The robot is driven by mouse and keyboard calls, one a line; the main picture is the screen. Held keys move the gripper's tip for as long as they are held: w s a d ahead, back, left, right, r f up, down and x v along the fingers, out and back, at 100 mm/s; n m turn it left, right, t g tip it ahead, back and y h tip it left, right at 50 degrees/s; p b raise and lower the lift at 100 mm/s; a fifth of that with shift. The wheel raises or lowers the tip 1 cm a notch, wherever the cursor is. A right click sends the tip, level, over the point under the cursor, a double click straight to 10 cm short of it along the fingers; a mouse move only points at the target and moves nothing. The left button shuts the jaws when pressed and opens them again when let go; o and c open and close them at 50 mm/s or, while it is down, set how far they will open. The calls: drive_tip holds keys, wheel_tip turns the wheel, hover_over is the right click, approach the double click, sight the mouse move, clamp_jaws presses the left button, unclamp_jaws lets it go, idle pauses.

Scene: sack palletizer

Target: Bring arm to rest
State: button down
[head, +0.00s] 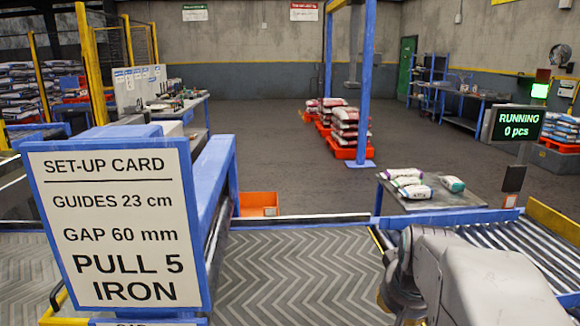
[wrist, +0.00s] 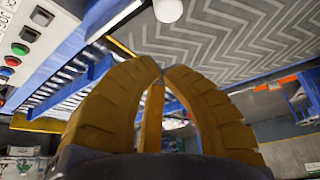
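My arm (head: 470,280) shows at the lower right of the head view, in front of the belt and the roller conveyor.
A grey chevron belt (head: 300,275) runs across the front, beside a roller conveyor (head: 520,240). A set-up card (head: 115,225) stands at left. Several sacks (head: 408,184) lie on a table behind the belt. A screen (head: 517,124) reads RUNNING, 0 pcs. Buttons (wrist: 20,49) show in the wrist view.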

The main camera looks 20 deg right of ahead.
drive_tip(key=s+a+r+n+y+p, duration=0.1)
drive_tip(key=s+a+r+n+p, duration=0.1)
drive_tip(key=a, duration=0.8)
drive_tip(key=s+a+r+n+y+p, duration=0.2)
drive_tip(key=s+a+n+p, duration=0.2)
drive_tip(key=a, duration=0.5)
drive_tip(key=shift+s+a+r+n+g+p, duration=0.2)
drive_tip(key=shift+s+a+n+g+p, duration=0.35)
drive_tip(key=shift+s, duration=0.85)
drive_tip(key=shift+d, duration=0.2)
